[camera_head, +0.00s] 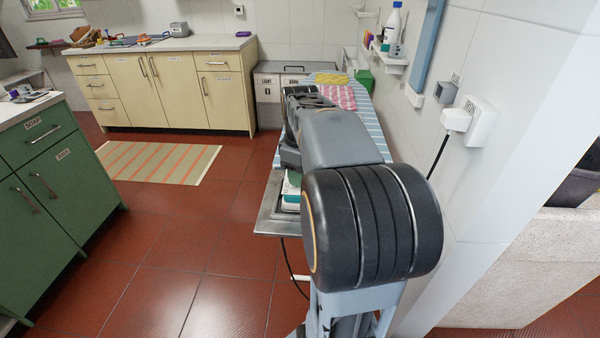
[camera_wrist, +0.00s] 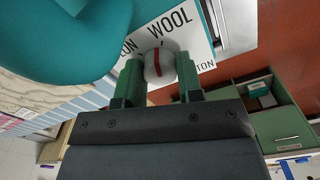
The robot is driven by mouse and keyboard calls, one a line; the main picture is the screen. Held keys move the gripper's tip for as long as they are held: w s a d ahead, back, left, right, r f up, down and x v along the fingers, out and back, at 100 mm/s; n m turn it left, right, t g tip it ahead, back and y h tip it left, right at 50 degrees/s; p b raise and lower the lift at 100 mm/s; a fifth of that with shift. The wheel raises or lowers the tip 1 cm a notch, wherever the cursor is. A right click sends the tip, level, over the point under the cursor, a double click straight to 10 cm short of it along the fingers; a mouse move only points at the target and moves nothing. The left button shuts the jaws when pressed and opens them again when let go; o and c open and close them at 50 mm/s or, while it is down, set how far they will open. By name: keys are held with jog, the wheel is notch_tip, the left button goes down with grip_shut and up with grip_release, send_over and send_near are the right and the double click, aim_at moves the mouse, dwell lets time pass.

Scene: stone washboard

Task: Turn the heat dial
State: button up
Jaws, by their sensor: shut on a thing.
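The heat dial (camera_wrist: 157,64) is a small whitish round knob with a red line, in the upper middle of the wrist view. It sits at a white label plate (camera_wrist: 200,32) printed WOOL, with partly hidden words ending in ON and TON beside it. My gripper (camera_wrist: 160,76) has its two green fingers on either side of the dial, shut on it. A large teal rounded body (camera_wrist: 60,30), which looks like the iron, fills the upper left. In the head view my arm hides the dial and gripper; a teal and white part (camera_head: 292,185) shows beside the arm.
A blue-striped ironing board (camera_head: 368,118) with pink and yellow cloths extends beyond my arm. A metal ledge (camera_head: 268,215) lies to its near left. The tiled wall with a white socket box (camera_head: 482,122) is close on the right. Red floor is free at left, before the green cabinet (camera_head: 50,180).

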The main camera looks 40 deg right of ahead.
jog(key=shift+c, duration=1.3)
jog(key=shift+r+m+p, duration=0.2)
jog(key=shift+m+p, duration=0.6)
jog(key=shift+m, duration=0.3)
jog(key=shift+f+m+p, duration=0.2)
jog(key=shift+m+p, duration=0.2)
jog(key=shift+m, duration=0.8)
jog(key=o, duration=0.9)
notch_tip(320, 180, up, 14)
jog(key=p, duration=0.3)
jog(key=shift+f, duration=0.1)
